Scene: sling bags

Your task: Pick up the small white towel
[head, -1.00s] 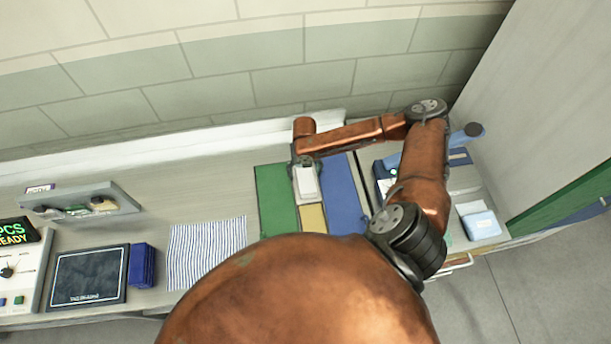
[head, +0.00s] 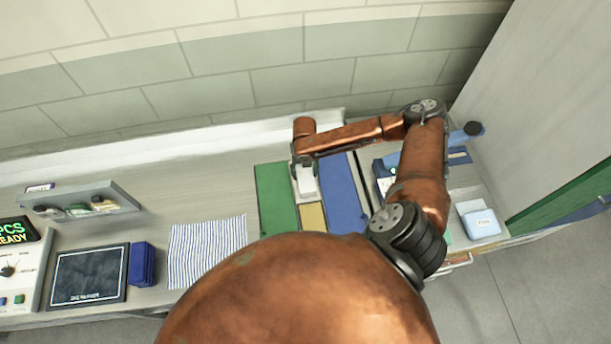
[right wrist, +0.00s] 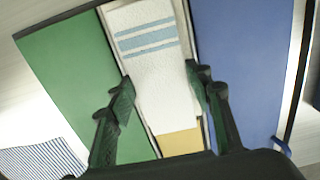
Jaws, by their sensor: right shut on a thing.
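The small white towel (right wrist: 158,75) has blue-grey stripes near its far end in the right wrist view. It is in the narrow space between a green panel (right wrist: 85,80) and a blue panel (right wrist: 240,70). My right gripper (right wrist: 162,88) has one finger at each side of the towel and is shut on it. In the head view the towel (head: 308,184) shows just below the right gripper (head: 304,170), which partly covers it. My left gripper is in neither current view.
A yellow panel (head: 312,217) lies just in front of the towel. A striped cloth (head: 207,250), a dark blue block (head: 142,265) and a black-screened pad (head: 88,275) are to the left. A small shelf (head: 85,200) stands behind them. The brick wall is at the back.

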